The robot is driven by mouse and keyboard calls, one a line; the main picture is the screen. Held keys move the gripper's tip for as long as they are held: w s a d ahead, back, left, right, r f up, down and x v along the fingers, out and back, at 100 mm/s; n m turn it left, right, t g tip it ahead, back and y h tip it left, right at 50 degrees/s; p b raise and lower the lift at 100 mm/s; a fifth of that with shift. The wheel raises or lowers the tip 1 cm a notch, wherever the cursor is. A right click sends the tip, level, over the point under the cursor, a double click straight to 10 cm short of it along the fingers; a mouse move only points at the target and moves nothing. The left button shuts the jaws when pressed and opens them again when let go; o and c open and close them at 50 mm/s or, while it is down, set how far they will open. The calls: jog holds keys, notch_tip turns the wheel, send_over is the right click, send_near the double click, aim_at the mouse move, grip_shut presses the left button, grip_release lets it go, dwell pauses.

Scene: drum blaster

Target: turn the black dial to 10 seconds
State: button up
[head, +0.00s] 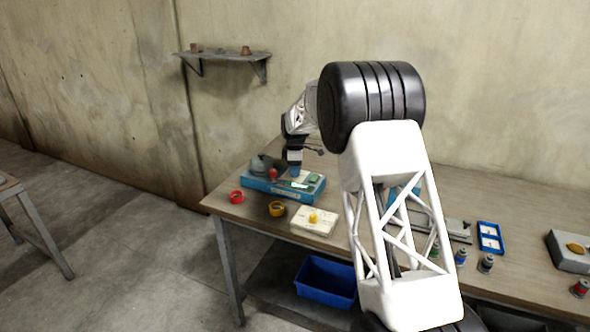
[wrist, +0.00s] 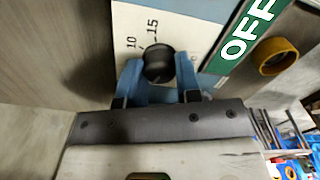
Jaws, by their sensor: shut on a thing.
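The black dial (wrist: 158,63) is in the upper middle of the wrist view, on a white panel (wrist: 185,25) printed with 10 and 15 beside it. My gripper (wrist: 160,80) has its blue fingers on either side of the dial and is shut on it. I cannot tell which number the dial points to. In the head view my gripper (head: 295,171) is down at the blue machine (head: 259,186) at the left end of the bench. The dial is hidden there.
A green OFF label (wrist: 250,32) and a yellow ring (wrist: 276,55) are right of the dial. My arm hides the bench's middle.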

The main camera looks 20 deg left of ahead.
jog(key=shift+m, duration=0.3)
jog(key=m, duration=0.3)
jog(key=shift+r, duration=0.1)
jog(key=m, duration=0.5)
jog(key=shift+m, duration=0.3)
jog(key=m, duration=0.8)
jog(key=shift+m, duration=0.3)
jog(key=o, duration=0.9)
